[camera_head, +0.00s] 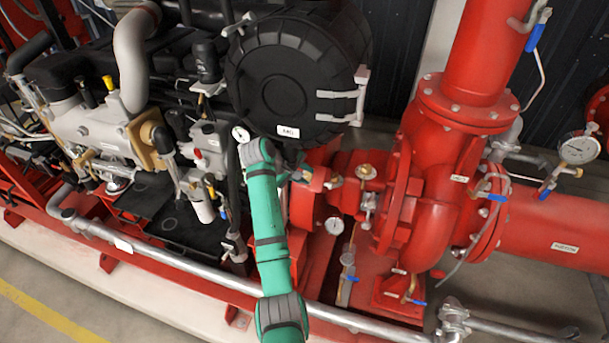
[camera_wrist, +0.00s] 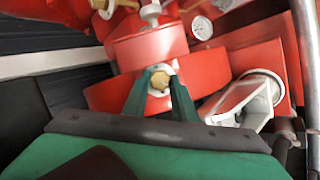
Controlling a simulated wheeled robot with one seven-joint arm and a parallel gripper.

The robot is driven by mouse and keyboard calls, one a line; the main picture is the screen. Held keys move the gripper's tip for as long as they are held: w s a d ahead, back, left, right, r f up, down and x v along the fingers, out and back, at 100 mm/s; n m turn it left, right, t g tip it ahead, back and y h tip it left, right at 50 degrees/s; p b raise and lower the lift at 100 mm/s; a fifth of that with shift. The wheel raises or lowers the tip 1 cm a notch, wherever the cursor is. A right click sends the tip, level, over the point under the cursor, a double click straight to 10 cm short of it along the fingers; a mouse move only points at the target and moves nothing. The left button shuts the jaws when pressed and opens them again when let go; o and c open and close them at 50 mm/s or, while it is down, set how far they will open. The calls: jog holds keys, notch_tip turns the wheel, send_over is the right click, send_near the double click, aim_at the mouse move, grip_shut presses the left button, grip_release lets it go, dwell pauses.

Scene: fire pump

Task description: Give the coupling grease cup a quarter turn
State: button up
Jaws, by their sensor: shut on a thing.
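The coupling grease cup (camera_wrist: 158,81) shows in the wrist view as a small brass cap set against a red housing (camera_wrist: 150,48). My gripper (camera_wrist: 161,76) has its two green fingers on either side of the cap, shut on it. In the head view my green arm reaches up from the bottom to the red coupling area, with my gripper (camera_head: 298,172) just below the black round housing. The cup cannot be made out clearly there, as my gripper covers that spot.
The black round housing (camera_head: 283,80) stands close above my gripper. The red pump (camera_head: 430,190) and brass fittings (camera_head: 366,172) are to the right. A grey pipe (camera_head: 150,258) runs along the front. A gauge (camera_wrist: 201,27) and a pale bracket (camera_wrist: 250,100) are near the fingers.

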jog(key=shift+a, duration=0.15)
dwell(0.3)
jog(key=o, duration=1.1)
jog(key=shift+c, duration=0.2)
jog(key=shift+d, duration=0.2)
